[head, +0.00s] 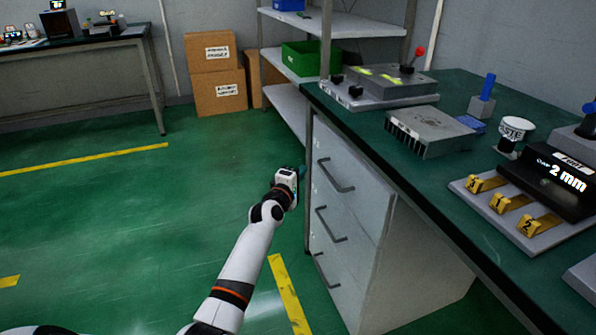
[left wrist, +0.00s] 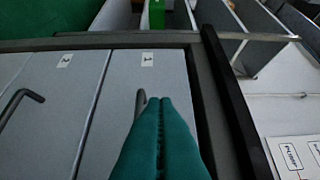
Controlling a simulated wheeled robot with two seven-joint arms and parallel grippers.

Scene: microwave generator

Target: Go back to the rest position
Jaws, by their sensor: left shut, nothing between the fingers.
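My left gripper (head: 301,172) is at the end of my white arm, which reaches up from the bottom of the head view. It is beside the top part of the grey drawer cabinet (head: 345,178), below the green bench top. In the left wrist view its teal fingers (left wrist: 160,120) are pressed together, with nothing between them. They point along the drawer fronts, close to a drawer handle (left wrist: 140,103); I cannot tell whether they touch it. The drawers look closed. My right gripper is not in view.
The green workbench (head: 385,125) runs along the right, holding a heat sink block (head: 432,130), a black "2 mm" device (head: 555,180) and yellow numbered clips (head: 512,203). Shelves (head: 345,25) and cardboard boxes (head: 218,92) stand behind. The green floor (head: 130,215) at left is clear.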

